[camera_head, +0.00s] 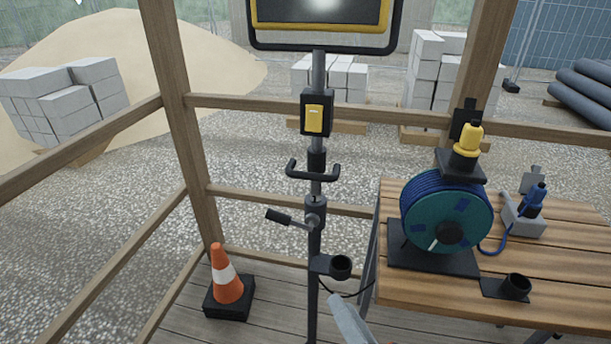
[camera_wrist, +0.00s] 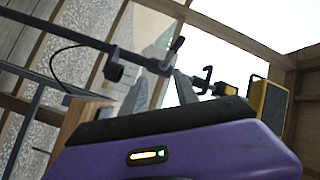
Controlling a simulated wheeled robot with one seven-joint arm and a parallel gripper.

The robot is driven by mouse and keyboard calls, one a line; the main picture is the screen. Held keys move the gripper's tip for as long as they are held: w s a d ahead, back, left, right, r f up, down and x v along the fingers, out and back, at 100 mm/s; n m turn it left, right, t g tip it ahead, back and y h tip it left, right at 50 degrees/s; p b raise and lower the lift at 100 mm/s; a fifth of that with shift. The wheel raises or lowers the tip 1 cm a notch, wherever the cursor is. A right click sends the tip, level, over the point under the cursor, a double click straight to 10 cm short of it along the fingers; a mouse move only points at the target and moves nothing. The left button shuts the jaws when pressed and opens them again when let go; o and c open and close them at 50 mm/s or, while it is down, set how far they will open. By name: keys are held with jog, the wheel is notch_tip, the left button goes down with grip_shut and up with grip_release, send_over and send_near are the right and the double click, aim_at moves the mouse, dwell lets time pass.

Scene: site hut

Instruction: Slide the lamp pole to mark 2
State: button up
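The lamp pole (camera_head: 315,245) stands upright in the middle of the head view. It carries a black-and-yellow lamp (camera_head: 320,15), a yellow switch box (camera_head: 315,118), a black U-shaped handle (camera_head: 313,172) and a clamp with a side lever (camera_head: 290,218). No numbered mark can be read on it. In the wrist view the pole (camera_wrist: 60,32) runs slantwise beyond my fingers, with the lamp (camera_wrist: 268,105) at right. My gripper (camera_wrist: 160,78) is open, its two grey fingers apart and seemingly empty. In the head view, a grey part, likely mine, shows at the bottom, right of the pole.
A slatted bench (camera_head: 560,255) at right holds a blue cable reel (camera_head: 445,215), a yellow plug (camera_head: 467,140) and a blue plug (camera_head: 535,200). A black cup (camera_head: 341,267) sticks out from the pole. An orange cone (camera_head: 226,275) stands at left. Wooden rails (camera_head: 250,103) cross behind.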

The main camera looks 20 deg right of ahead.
aim_at(307, 173)
jog(key=w+d+r+m+y, duration=0.1)
jog(key=w+r, duration=0.4)
jog(key=w+r+m+t+y, duration=0.1)
jog(key=w+r, duration=0.3)
jog(key=w, duration=0.1)
jog(key=w+d+r+m+y, duration=0.1)
jog(key=w+r, duration=0.4)
jog(key=shift+w+d+r+t, duration=0.3)
jog(key=shift+w+r+t, duration=0.05)
jog(key=shift+t, duration=0.05)
jog(key=w, duration=0.2)
jog(key=w+p, duration=0.1)
jog(key=w, duration=0.1)
jog(key=w+a, duration=0.1)
jog(key=w, duration=0.2)
jog(key=shift+w+a+r+p, duration=0.1)
jog(key=shift+r+p, duration=0.25)
jog(key=shift+c, duration=0.3)
jog(key=c, duration=0.7)
grip_shut()
jog(key=shift+r, duration=0.2)
